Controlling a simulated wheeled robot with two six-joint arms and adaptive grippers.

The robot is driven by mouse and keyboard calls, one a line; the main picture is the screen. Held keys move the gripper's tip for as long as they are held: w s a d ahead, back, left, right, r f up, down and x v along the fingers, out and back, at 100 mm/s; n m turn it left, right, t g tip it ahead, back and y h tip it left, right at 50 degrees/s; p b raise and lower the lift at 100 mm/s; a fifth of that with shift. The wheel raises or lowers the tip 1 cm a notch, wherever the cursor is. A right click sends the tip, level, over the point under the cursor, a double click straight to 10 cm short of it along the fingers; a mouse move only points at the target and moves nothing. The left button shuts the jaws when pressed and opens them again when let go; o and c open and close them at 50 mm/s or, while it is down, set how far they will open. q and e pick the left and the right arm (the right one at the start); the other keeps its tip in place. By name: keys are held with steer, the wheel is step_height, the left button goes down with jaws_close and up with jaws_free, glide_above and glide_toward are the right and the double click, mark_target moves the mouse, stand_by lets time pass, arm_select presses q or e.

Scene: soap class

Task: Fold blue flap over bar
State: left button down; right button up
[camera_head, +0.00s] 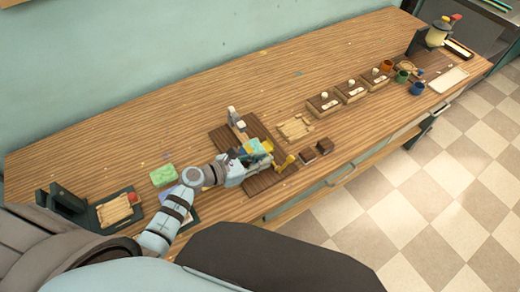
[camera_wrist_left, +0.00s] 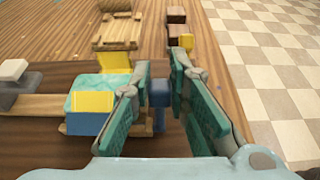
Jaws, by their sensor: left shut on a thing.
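The pale teal marbled soap bar (camera_wrist_left: 97,82) lies on a small stand left of my left gripper (camera_wrist_left: 160,80) in the left wrist view. It also shows in the head view (camera_head: 252,146), beside the gripper. A yellow piece (camera_wrist_left: 93,102) lies at the bar's near end, with a blue piece (camera_wrist_left: 86,124) below it. Another yellow piece (camera_wrist_left: 115,61) stands at the far end. A blue flap (camera_wrist_left: 158,94) shows upright between my left fingers, beside the bar. My left gripper is shut on it; its lower part is partly hidden. My right gripper is not in view.
A wooden tray (camera_wrist_left: 116,31) and dark brown blocks (camera_wrist_left: 176,30) stand beyond the bar. A grey and white piece (camera_wrist_left: 14,75) is at the left. A green sponge (camera_head: 163,175) lies left of my arm. The table's back is mostly clear.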

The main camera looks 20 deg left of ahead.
arm_select(q)
steer(key=shift+w+d+r+g+y+p, duration=0.2)
steer(key=shift+w+d+g+y+p, duration=0.15)
steer(key=shift+g+y+p, duration=0.3)
steer(key=shift+w+d+f+g+y, duration=0.2)
steer(key=shift+w+f+g+y, duration=0.15)
steer(key=shift+g, duration=0.2)
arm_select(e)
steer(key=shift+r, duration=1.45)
arm_select(q)
steer(key=c, duration=1.5)
jaws_free()
